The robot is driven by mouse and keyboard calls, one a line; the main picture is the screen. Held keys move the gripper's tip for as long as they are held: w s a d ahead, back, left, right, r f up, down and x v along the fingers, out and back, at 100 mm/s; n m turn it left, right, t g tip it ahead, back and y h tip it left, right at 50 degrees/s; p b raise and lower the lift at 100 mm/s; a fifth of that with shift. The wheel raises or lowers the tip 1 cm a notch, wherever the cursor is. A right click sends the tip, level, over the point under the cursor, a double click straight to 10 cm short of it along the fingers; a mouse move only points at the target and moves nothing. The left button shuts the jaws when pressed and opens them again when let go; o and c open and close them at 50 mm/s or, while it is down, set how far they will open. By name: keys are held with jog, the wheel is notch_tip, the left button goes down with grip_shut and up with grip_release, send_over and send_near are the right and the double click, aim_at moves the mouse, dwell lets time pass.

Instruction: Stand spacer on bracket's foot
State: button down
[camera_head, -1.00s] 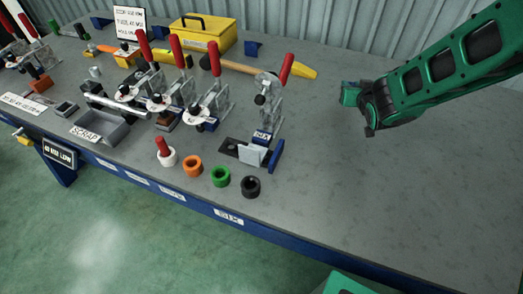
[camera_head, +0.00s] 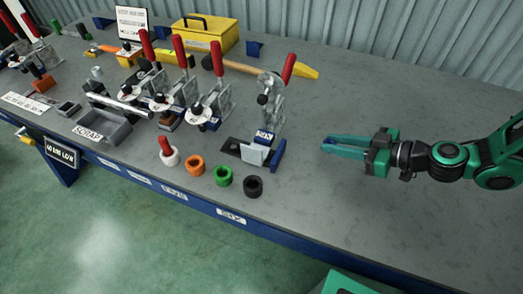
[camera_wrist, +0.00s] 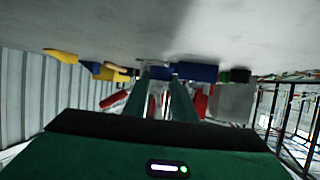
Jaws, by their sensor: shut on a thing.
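My gripper (camera_head: 345,147) is at the right of the head view, over bare bench, with its fingers pointing left toward the last clamp station. It is shut on a small blue piece (camera_head: 345,139), which seems to be the spacer; the fingers hide most of it. In the wrist view, blue also shows between the fingertips (camera_wrist: 160,74), but I cannot tell it from the background. A light grey bracket (camera_head: 253,154) stands on a dark plate at that station, left of and apart from my gripper. Its foot is hard to make out. A blue upright block (camera_head: 277,154) stands just right of it.
A toggle clamp (camera_head: 270,100) with a raised red handle stands behind the bracket. Orange (camera_head: 195,166), green (camera_head: 222,175) and black rings (camera_head: 252,186) stand in front. A hammer (camera_head: 260,69) and yellow toolbox (camera_head: 205,34) lie behind.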

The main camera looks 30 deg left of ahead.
jog(key=s+r+g, duration=0.1)
jog(key=s, duration=0.1)
jog(key=s+r+n, duration=0.1)
jog(key=s+r+n+g, duration=0.1)
jog(key=s, duration=0.1)
jog(key=shift+s+d+g, duration=0.1)
jog(key=shift+s+g, duration=0.2)
jog(key=shift+s, duration=0.05)
jog(key=shift+s+a+r, duration=0.15)
jog(key=shift+s+a, duration=0.05)
jog(key=shift+s, duration=0.05)
send_over(264, 152)
jog(key=shift+a+f, duration=0.1)
jog(key=shift+f, duration=1.65)
jog(key=shift+f, duration=0.6)
jog(key=c, duration=1.7)
grip_release()
jog(key=shift+c, duration=0.2)
jog(key=shift+f, duration=0.1)
